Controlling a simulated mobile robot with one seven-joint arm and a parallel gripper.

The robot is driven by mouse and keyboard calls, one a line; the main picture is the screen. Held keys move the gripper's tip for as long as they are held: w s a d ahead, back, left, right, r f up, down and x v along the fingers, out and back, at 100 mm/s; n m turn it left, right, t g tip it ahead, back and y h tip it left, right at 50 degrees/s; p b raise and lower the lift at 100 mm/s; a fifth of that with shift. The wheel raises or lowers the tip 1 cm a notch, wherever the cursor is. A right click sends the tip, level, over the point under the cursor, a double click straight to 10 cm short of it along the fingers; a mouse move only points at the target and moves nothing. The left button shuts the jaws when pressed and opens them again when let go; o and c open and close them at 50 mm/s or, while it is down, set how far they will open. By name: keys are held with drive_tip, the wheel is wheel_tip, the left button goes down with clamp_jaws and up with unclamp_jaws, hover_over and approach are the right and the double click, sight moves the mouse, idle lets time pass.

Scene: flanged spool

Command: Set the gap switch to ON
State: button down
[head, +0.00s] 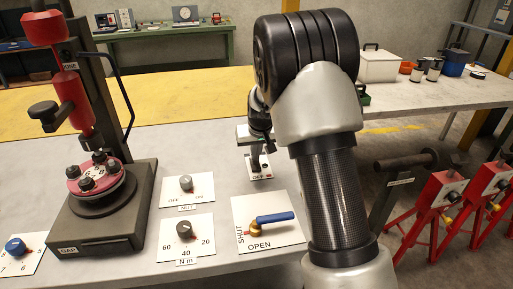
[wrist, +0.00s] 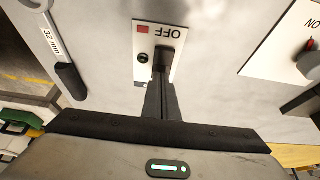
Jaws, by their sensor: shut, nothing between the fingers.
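A small white switch plate (head: 264,172) marked OFF lies on the bench below my gripper; no GAP label is readable on it. In the wrist view the plate (wrist: 171,36) appears upside down, with a red square and a small black round part beside the OFF lettering. My gripper (wrist: 163,62) is shut and empty, with its fingertips over the plate. They hide part of it, and I cannot tell whether they touch it or a lever. In the head view my gripper (head: 254,152) is partly hidden by my arm.
Left of it is a knob plate (head: 172,184) marked OFF and ON, apparently labelled NUT. Nearby are a torque dial plate (head: 170,226), a blue-handled valve (head: 274,217) and a red press (head: 66,95). A 32 mm tool (wrist: 66,75) lies close by in the wrist view.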

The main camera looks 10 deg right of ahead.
drive_tip(key=shift+w+f, duration=0.15)
drive_tip(key=shift+f, duration=0.25)
drive_tip(key=shift+r, duration=0.1)
drive_tip(key=shift+w+r+p, duration=0.1)
drive_tip(key=shift+p, duration=0.6)
drive_tip(key=shift+w+f+g, duration=0.1)
drive_tip(key=shift+f+g, duration=0.3)
drive_tip(key=shift+f, duration=0.05)
drive_tip(key=shift+r, duration=0.1)
